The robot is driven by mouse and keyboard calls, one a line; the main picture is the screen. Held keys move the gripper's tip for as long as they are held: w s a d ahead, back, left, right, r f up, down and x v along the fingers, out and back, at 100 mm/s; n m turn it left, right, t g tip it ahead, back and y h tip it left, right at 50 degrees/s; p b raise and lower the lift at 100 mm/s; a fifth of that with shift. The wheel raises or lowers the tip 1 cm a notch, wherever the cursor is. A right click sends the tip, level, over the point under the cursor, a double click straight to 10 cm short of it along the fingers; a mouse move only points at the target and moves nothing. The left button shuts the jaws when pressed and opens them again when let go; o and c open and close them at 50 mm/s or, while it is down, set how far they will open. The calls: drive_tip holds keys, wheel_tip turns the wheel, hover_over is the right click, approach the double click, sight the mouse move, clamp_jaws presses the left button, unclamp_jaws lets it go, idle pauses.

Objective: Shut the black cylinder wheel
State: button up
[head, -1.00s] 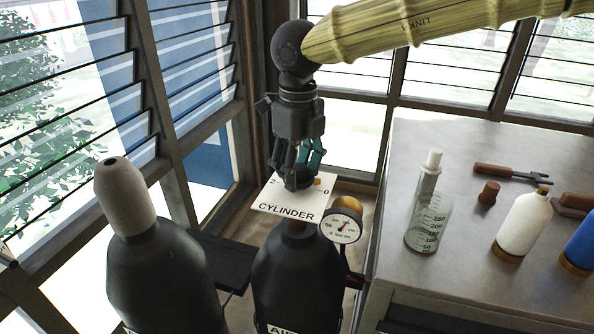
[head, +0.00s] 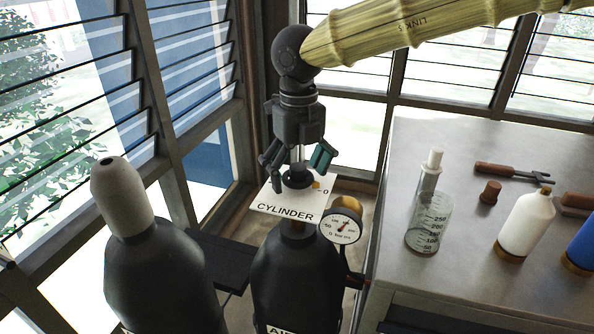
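The black cylinder wheel (head: 297,181) sits on top of the dark cylinder (head: 294,275), just above a white plate (head: 283,211) marked "CYLINDER" with a "0" at its right. A small orange mark (head: 316,185) shows at the wheel's right edge. A round gauge (head: 342,225) is attached at the cylinder's right side. My gripper (head: 297,160) points down right above the wheel. Its fingers are spread apart to either side, and they look clear of the wheel. The left part of the plate's scale is hidden by the gripper.
A second dark cylinder with a pale cap (head: 122,196) stands at the left. The grey bench (head: 462,170) on the right holds a measuring vessel (head: 428,222), a white bottle (head: 524,224), a blue bottle and a tool (head: 497,170). Louvred windows stand behind and left.

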sight(298, 166)
drive_tip(key=shift+s+a+r, duration=0.1)
drive_tip(key=shift+s+r, duration=0.05)
drive_tip(key=shift+r, duration=0.35)
drive_tip(key=shift+w+r, duration=0.2)
drive_tip(key=shift+r, duration=0.45)
drive_tip(key=shift+s+r, duration=0.15)
drive_tip(key=shift+r, duration=2.6)
wheel_tip(298, 166, up, 12)
drive_tip(key=shift+c, duration=0.2)
